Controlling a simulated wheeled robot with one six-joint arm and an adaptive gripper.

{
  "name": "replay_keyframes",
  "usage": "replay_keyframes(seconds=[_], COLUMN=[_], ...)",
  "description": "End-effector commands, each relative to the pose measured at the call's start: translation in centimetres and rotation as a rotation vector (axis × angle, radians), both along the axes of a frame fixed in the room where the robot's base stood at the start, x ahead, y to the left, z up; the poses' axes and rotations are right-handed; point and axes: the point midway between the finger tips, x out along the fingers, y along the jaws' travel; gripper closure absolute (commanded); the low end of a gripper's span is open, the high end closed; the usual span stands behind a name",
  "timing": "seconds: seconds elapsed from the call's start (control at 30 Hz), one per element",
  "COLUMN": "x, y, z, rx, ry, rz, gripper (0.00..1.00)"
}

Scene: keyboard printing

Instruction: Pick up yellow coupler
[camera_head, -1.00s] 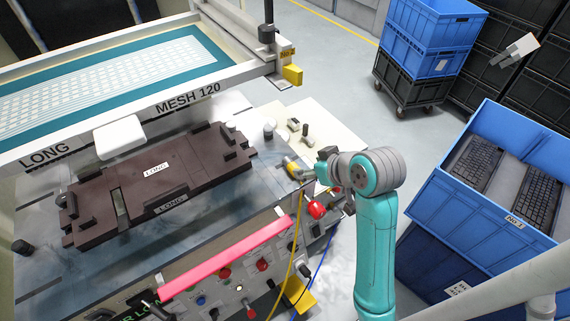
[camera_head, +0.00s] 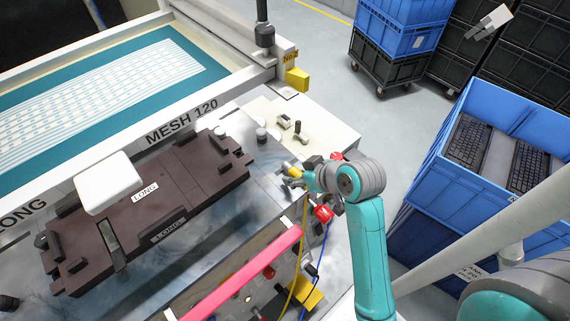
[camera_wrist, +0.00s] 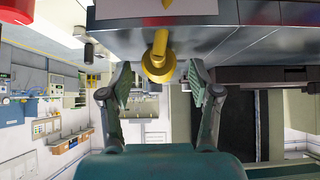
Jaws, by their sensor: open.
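The yellow coupler (camera_wrist: 158,64) sticks out from the metal edge of the machine in the wrist view, its round end facing me. My gripper (camera_wrist: 158,84) is open, with one finger on each side of the coupler's line and a gap on both sides. The coupler looks level with or just beyond the fingertips; I cannot tell how deep it sits between them. In the head view the coupler (camera_head: 291,169) is a small yellow piece at the machine's right corner, partly hidden by my gripper (camera_head: 292,182).
A red knob (camera_head: 323,213) and a yellow hose (camera_head: 304,225) are close below my gripper. The dark LONG fixture (camera_head: 150,205) lies on the machine table to the left. A blue crate with keyboards (camera_head: 505,115) stands at the right.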

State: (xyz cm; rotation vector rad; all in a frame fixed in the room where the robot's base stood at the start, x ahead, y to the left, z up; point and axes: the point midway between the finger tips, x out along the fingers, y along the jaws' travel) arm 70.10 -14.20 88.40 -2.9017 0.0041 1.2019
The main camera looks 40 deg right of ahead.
Motion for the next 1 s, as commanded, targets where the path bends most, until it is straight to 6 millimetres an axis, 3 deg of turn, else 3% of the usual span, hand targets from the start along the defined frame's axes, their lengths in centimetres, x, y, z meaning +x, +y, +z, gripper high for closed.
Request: replay_keyframes(seconds=[0.37,0.6,1.0], x=[-0.34,-0.33,-0.16], y=[-0.12,-0.12,-0.09], z=[-0.65,-0.64,-0.27], rx=[0.000,0.001,-0.001], ry=[0.000,0.000,-0.002], rz=[-0.001,-0.001,-0.001], gripper=[0.40,1.00,1.00])
